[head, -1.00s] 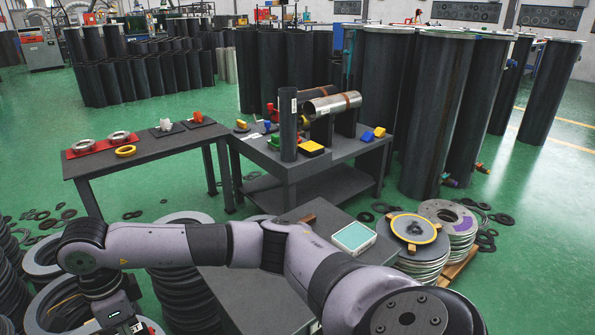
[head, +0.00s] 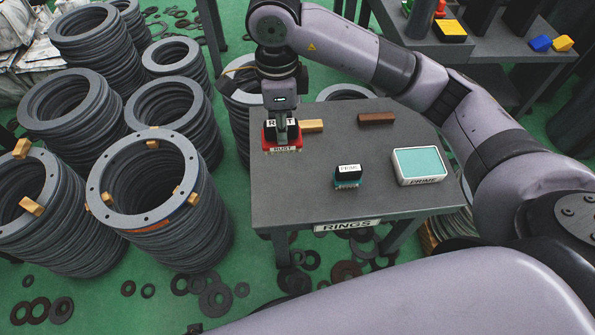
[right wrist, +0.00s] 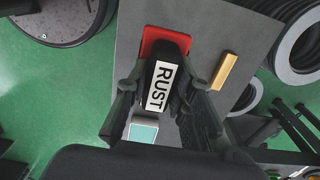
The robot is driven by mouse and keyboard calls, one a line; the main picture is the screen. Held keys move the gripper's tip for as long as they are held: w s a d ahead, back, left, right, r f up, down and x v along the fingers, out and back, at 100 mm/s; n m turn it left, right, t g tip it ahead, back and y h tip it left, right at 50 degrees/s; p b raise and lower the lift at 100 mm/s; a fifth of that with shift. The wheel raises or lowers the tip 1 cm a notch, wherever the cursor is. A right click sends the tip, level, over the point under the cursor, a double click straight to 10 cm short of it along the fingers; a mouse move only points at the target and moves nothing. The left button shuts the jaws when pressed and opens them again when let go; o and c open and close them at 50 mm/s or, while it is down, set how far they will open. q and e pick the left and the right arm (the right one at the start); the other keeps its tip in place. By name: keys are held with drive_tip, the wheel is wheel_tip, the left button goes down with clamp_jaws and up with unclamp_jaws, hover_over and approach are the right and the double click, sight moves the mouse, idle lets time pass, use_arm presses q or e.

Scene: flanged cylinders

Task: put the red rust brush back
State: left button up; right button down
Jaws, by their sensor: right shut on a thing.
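My right gripper (head: 283,135) is shut on the rust brush, whose black body with a white RUST label shows in the right wrist view (right wrist: 160,88). In the head view it is at the left end of the small grey table (head: 300,195). My left gripper is not in view.
A black-and-teal PRIME brush (head: 348,177) stands at the table's middle, beside a white tray with a teal pad (head: 421,164). A light wood block (head: 312,126) and a brown block (head: 376,118) lie behind. Ring stacks (head: 150,180) crowd the left. The table's front-left is clear.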

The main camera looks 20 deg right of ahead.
wheel_tip(320, 180, down, 18)
drive_tip(key=shift+a+f+b, duration=0.1)
drive_tip(key=shift+b, duration=0.9)
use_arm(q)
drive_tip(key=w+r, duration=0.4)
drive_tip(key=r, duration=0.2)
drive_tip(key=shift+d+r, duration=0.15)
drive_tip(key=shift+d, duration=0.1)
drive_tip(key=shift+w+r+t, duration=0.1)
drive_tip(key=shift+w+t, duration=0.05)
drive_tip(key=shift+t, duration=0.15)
use_arm(e)
drive_tip(key=shift+f, duration=0.1)
drive_tip(key=shift+f, duration=0.1)
drive_tip(key=c, duration=1.4)
unclamp_jaws()
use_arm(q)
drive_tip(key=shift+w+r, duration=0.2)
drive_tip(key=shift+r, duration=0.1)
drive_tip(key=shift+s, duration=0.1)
